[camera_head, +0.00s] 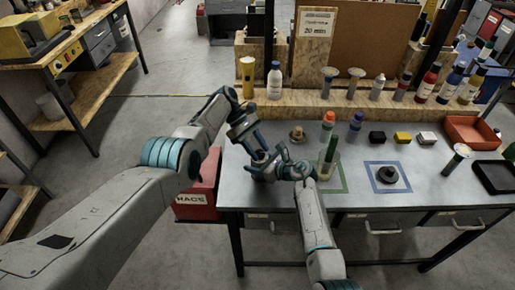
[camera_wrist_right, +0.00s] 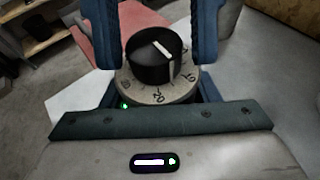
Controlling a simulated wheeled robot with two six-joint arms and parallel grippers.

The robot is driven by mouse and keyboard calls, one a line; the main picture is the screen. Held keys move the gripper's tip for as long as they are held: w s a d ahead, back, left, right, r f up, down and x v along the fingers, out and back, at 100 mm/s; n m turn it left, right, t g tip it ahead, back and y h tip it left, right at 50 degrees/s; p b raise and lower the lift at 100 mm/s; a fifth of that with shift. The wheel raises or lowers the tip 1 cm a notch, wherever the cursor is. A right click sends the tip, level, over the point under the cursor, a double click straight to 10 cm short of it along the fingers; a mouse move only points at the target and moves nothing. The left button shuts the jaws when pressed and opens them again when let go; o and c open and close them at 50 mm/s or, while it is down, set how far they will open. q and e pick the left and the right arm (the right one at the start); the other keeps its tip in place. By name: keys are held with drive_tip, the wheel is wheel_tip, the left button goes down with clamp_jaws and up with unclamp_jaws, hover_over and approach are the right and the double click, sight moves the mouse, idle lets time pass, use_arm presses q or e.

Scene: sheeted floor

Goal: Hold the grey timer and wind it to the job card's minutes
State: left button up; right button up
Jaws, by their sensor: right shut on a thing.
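The grey timer (camera_wrist_right: 140,92) has a pale numbered dial and a black knob (camera_wrist_right: 150,66) with a white pointer line. The line slants toward the picture's lower right; 20 is at the dial's near edge. My right gripper (camera_head: 268,168) is shut on the timer's body, with the dial facing its wrist camera. My left gripper (camera_head: 256,150) comes down from above; its blue fingers (camera_wrist_right: 154,38) stand open on both sides of the knob, with narrow gaps visible. In the head view the grippers mostly hide the timer. The job card (camera_head: 317,24) reads 20 min.
Below and right is the grey worktable (camera_head: 350,196) with a green-marked square, a blue-marked square (camera_head: 371,188) holding a dark round piece, and small blocks. A red toolbox (camera_head: 196,200) is left of the table.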

use_arm(q)
drive_tip(key=shift+f+n+t, duration=0.1)
drive_tip(key=shift+n+t, duration=0.2)
drive_tip(key=shift+n, duration=0.1)
drive_tip(key=shift+s+a+n+t+h, duration=0.15)
drive_tip(key=shift+n+t+h, duration=0.3)
drive_tip(key=shift+n+t, duration=0.4)
drive_tip(key=shift+s+d+n+t+h, duration=0.15)
drive_tip(key=shift+n+t+h, duration=0.35)
drive_tip(key=shift+n, duration=0.65)
drive_tip(key=n+t, duration=0.2)
drive_tip(key=n, duration=0.1)
drive_tip(key=n+t, duration=0.2)
drive_tip(key=shift+s, duration=0.25)
drive_tip(key=shift+a+r+n+t, duration=0.3)
drive_tip(key=shift+n+t, duration=0.05)
drive_tip(key=shift+n, duration=0.15)
drive_tip(key=v, duration=1.1)
drive_tip(key=shift+r, duration=0.3)
